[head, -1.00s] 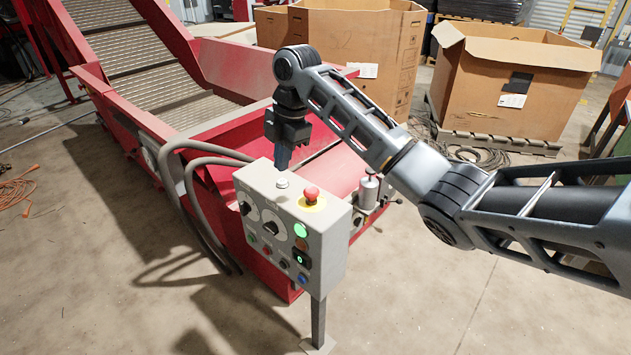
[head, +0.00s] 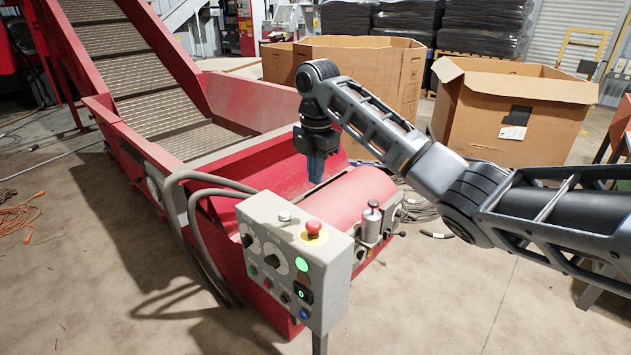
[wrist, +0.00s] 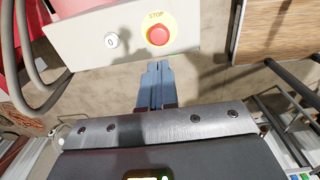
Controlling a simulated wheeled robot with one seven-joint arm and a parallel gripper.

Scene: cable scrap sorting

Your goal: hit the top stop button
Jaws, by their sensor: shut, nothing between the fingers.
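The red mushroom stop button (head: 313,228) stands on a yellow disc on top of the grey control box (head: 325,270). In the wrist view the stop button (wrist: 158,34) has "STOP" printed above it on the disc. My gripper (head: 316,182) is shut and empty, pointing down. In the head view it appears above and behind the box. In the wrist view my gripper's fingertips (wrist: 153,68) lie just below the box's edge in the picture, under the stop button, and apart from it. I cannot tell their exact height over the button.
A metal cylinder (head: 370,222) stands right of the box. The red conveyor (head: 240,145) lies behind, with grey hoses (head: 178,205) at its side. Cardboard boxes (head: 515,115) stand at the back right.

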